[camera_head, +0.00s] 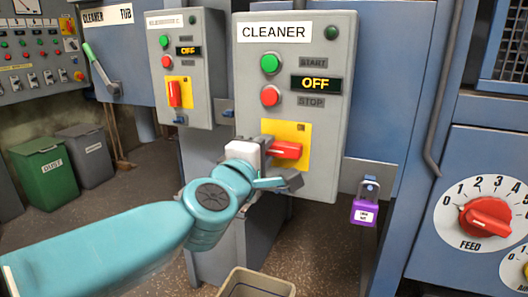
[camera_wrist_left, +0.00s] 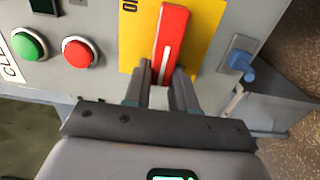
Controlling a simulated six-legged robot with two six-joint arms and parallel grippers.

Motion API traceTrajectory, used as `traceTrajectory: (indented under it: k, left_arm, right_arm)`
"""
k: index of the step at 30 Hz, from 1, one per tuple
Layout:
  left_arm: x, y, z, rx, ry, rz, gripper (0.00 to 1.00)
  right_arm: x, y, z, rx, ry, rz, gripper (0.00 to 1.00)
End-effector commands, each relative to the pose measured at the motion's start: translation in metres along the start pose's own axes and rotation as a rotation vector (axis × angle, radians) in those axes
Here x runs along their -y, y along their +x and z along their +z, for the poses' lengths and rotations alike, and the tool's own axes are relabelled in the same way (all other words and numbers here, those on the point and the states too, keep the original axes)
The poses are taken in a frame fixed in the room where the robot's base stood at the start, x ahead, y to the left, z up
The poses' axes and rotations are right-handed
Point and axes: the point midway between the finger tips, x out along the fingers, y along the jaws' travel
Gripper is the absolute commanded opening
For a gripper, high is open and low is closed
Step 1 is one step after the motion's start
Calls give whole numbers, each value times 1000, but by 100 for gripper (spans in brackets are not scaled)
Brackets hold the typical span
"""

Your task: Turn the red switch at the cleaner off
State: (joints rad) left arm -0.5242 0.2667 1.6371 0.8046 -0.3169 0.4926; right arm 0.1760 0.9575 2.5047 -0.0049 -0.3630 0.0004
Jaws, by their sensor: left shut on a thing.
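The CLEANER box (camera_head: 330,80) stands in the middle of the head view, with its display reading OFF. Its red switch (camera_head: 288,150) sits on a yellow plate (camera_head: 301,130) low on the front, its handle lying sideways. My left gripper (camera_head: 268,165) is at the switch, shut on its handle. In the left wrist view the red switch (camera_wrist_left: 172,40) lies between the two fingers of my gripper (camera_wrist_left: 160,85), over the yellow plate (camera_wrist_left: 207,30). My right gripper is not in view.
A green START button (camera_head: 270,63) and a red STOP button (camera_head: 270,96) sit above the switch. A purple padlock (camera_head: 365,208) hangs right of the box. A second box (camera_head: 188,60) stands to the left. A bin (camera_head: 258,284) is below.

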Motion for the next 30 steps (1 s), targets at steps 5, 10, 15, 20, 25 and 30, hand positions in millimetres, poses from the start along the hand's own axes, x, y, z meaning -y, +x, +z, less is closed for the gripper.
traceTrajectory:
  k: [5, 10, 15, 20, 25, 30]
  left_arm:
    - [-2, 0, -1, -3, -9, 5, 0]
    - [-2, 0, -1, -3, -9, 5, 0]
    - [-2, 0, -1, -2, -8, 3, 51]
    - [-1, 0, 0, -1, -6, 2, 51]
    - [-1, -6, 0, 0, -6, 1, 51]
    - [-3, -38, 0, 0, -6, 4, 51]
  right_arm:
    - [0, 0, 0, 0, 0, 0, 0]
    - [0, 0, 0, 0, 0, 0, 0]
    - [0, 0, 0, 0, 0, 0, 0]
    - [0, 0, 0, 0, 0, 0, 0]
    - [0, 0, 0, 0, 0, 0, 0]
    - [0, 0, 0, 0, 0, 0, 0]
